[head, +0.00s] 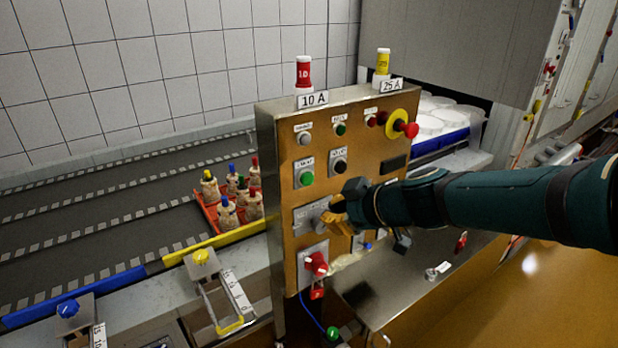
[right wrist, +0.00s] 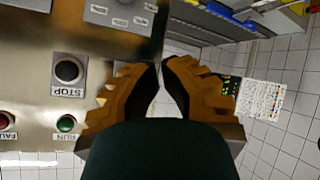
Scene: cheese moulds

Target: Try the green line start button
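The green start button (head: 306,177) sits on a pale plate on the ochre control panel (head: 285,220) in the head view. The black stop button (head: 340,166) is to its right, and it shows upside down in the right wrist view (right wrist: 69,70). My right gripper (head: 332,222) is in front of the panel, below and right of the green button, its tan fingers partly covering a grey switch plate (head: 306,217). In the right wrist view its fingertips (right wrist: 161,64) come together with nothing visible held; the start button is not seen there. My left gripper is not in view.
A red emergency stop knob (head: 408,130) on a yellow collar sticks out at upper right. A red switch (head: 316,263) with a red padlock (head: 317,291) is low on the panel.

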